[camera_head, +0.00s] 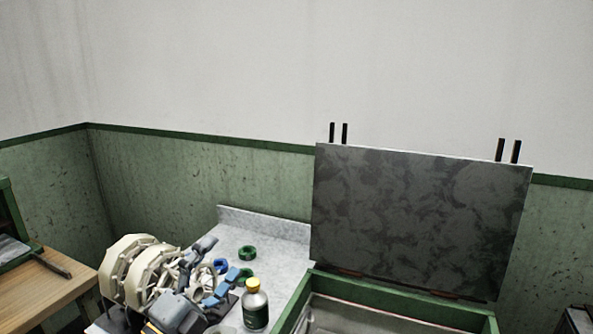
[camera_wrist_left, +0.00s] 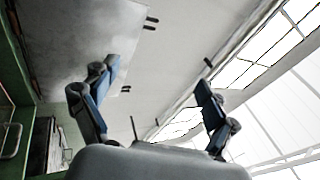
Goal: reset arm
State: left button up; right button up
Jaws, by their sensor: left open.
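My left gripper (camera_head: 213,272) is over the grey counter (camera_head: 285,238) at the bottom left of the head view. Its blue-grey fingers are spread apart with nothing between them. In the left wrist view the two fingers of my left gripper (camera_wrist_left: 155,100) stand wide apart, with the pale wall and ceiling behind them. My right gripper does not show in either view.
A bottle with a yellow cap (camera_head: 255,306), a green ring (camera_head: 247,253) and cream reels (camera_head: 140,272) are close around the gripper. A green-rimmed basin (camera_head: 400,308) with its dark lid (camera_head: 420,220) raised stands to the right. A wooden table (camera_head: 40,292) is at the left.

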pick_arm(q)
jog(key=s+a+f+n+g+y, duration=0.25)
jog(key=a+f+n+y, duration=0.25)
jog(key=f+n+y, duration=0.3)
jog(key=s+a+f+n+g+y, duration=0.1)
jog(key=s+a+f+n+y, duration=0.2)
jog(key=a+f+n+y, duration=0.45)
jog(key=s+d+f+n+g+h, duration=0.25)
jog(key=s+f+g, duration=0.35)
jog(key=s+f, duration=0.45)
jog(key=s+d+f+n+g+h, duration=0.1)
jog(key=s+d+f+n+g, duration=0.25)
jog(key=s+f+g, duration=0.65)
jog(key=s+f+t, duration=0.1)
jog(key=s+f, duration=0.2)
jog(key=f, duration=0.9)
jog(key=s+f+t, duration=0.2)
jog(key=f, duration=1)
jog(key=s+a+f+g, duration=0.1)
jog(key=s+f, duration=0.7)
jog(key=s+a+f, duration=0.2)
jog(key=s+f, duration=0.6)
jog(key=shift+s+a+g, duration=0.15)
jog(key=shift+a+g, duration=0.1)
jog(key=shift+g, duration=0.1)
